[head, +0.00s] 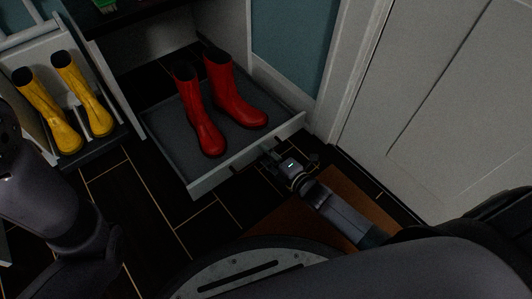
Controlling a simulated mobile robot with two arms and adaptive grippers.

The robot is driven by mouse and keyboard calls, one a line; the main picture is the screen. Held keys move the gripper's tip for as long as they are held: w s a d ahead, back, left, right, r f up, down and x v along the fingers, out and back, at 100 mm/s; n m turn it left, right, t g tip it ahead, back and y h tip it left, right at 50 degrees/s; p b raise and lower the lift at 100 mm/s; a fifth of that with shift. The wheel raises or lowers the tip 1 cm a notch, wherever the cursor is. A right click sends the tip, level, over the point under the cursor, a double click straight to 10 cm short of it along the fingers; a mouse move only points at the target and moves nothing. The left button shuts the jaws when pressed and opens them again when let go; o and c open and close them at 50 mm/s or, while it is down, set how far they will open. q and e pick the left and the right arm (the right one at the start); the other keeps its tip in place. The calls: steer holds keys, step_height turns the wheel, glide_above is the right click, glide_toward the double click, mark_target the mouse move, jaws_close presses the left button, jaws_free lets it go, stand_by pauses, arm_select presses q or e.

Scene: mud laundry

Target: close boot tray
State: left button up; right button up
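The boot tray (166,134) is a shallow grey pull-out drawer with a pale front panel, standing pulled out from under the bench in the head view. A pair of red boots (205,118) stands upright in it. My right gripper (268,156) is low at the outer side of the front panel, near its right end. Its fingertips are small and dark there, so whether they touch the panel or handle is unclear. My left arm comes in at the left edge; its gripper is not visible.
Yellow boots (80,102) stand in a separate compartment at the left. A white door (440,100) and its frame close off the right. A brown mat (345,196) lies under my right arm. Dark tiled floor (130,200) is open in front of the tray's left side.

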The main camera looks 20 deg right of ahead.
jaws_close()
steer(key=shift+r, duration=0.1)
stand_by(0.6)
